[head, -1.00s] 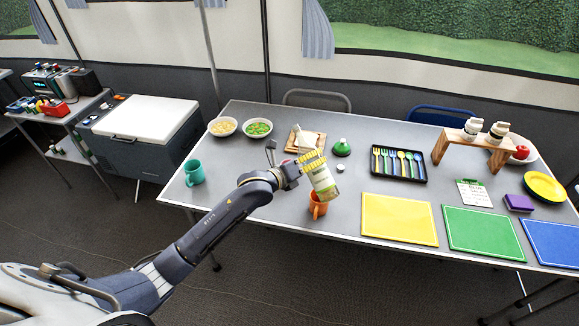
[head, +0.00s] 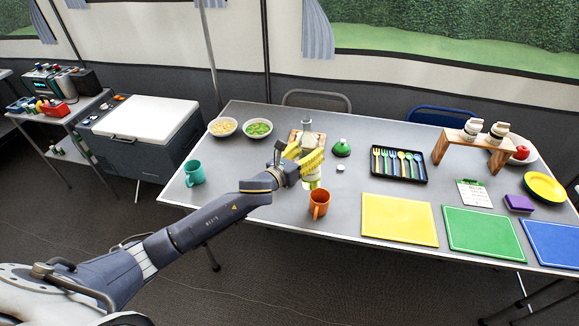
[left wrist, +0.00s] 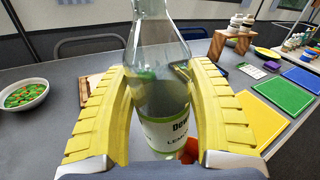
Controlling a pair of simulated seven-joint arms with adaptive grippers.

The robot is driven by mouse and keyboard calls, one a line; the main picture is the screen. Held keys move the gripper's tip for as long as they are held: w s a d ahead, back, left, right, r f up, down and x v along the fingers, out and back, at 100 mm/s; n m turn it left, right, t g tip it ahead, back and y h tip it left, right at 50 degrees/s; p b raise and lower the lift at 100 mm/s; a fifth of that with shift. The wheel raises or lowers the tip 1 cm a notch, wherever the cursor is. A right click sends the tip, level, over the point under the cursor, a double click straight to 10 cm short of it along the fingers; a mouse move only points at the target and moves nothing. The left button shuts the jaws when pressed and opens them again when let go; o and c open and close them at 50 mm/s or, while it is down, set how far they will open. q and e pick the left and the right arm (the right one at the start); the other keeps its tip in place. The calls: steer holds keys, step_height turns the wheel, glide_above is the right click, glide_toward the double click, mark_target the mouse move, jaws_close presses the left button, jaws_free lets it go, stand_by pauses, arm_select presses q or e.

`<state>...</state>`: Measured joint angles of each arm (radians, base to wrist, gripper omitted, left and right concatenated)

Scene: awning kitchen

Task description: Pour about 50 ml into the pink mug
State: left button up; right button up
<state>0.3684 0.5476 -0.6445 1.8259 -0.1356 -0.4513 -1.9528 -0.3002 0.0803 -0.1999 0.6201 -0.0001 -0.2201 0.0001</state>
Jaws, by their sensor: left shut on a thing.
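My left gripper (head: 303,160) has its yellow fingers shut around a clear glass bottle (head: 307,129) with a pale, green-edged label. In the left wrist view the bottle (left wrist: 160,95) stands between the fingers, its label partly covered. The bottle is roughly upright, just behind the orange mug (head: 319,203); I cannot tell whether its base touches the table. The orange mug stands upright near the table's front edge, its inside too small to judge. A teal mug (head: 194,173) stands at the table's left end. I see no clearly pink mug. My right gripper is out of view.
On the grey table (head: 265,215), a wooden board (head: 318,138) lies behind the bottle, with a green cone-shaped item (head: 341,148) and small white cap (head: 340,168) to the right. Two bowls, a cutlery tray (head: 399,165) and a yellow mat (head: 398,220) lie around. The front left is clear.

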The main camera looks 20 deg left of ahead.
arm_select(q)
steer(key=shift+w+a+m, duration=0.15)
steer(key=shift+a+m, duration=0.05)
steer(key=shift+m, duration=0.7)
steer(key=shift+f, duration=0.1)
stand_by(0.8)
steer(key=shift+f, duration=0.1)
